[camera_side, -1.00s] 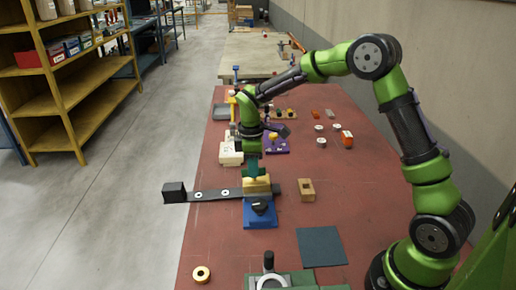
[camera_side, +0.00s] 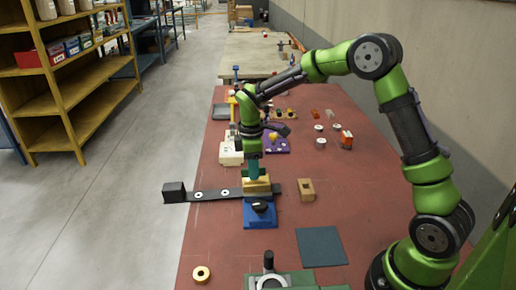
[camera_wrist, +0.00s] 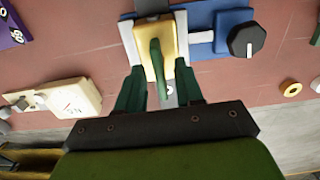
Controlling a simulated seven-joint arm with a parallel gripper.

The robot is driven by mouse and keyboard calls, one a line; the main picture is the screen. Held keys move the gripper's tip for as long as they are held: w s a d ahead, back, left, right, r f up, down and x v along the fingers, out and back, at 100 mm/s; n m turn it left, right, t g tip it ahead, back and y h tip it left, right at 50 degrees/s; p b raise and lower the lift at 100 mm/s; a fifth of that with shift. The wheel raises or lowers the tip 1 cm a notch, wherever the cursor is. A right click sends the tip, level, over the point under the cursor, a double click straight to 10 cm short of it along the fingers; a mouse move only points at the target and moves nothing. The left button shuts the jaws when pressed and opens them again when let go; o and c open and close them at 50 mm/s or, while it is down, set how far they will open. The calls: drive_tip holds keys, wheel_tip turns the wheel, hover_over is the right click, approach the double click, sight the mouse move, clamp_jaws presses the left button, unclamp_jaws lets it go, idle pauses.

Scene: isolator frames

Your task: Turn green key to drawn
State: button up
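The green key (camera_wrist: 158,68) stands up from a yellow block (camera_wrist: 147,37). In the wrist view its long side runs up and down the picture. My gripper (camera_wrist: 158,66) is open, with one dark green finger on each side of the key and a visible gap to it. In the side view my gripper (camera_side: 254,176) points down right above the yellow block (camera_side: 257,187), and its fingers largely hide the key there. A dark flat bar (camera_side: 212,194) with two pale rings runs left from the block to a black end block (camera_side: 174,192).
A blue block (camera_side: 260,219) with a black knob (camera_side: 262,208) sits in front of the yellow block. A wooden block (camera_side: 306,190) with a hole stands to the right. A purple piece (camera_side: 275,146) and a white box (camera_side: 230,151) are behind. The front right table is mostly clear.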

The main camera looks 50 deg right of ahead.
wheel_tip(320, 180, up, 16)
drive_tip(key=shift+w+a+r, duration=0.15)
drive_tip(key=shift+w+r, duration=0.05)
idle(0.4)
drive_tip(key=s+a+m+t+y, duration=0.1)
drive_tip(key=s+a+m+t, duration=0.1)
drive_tip(key=s+m, duration=0.4)
drive_tip(key=s+a+m+t+y, duration=0.1)
drive_tip(key=s+m+t, duration=0.4)
drive_tip(key=s, duration=1.1)
drive_tip(key=shift+s+a+m, duration=0.35)
drive_tip(key=shift+a+m, duration=0.5)
drive_tip(key=shift+m, duration=0.25)
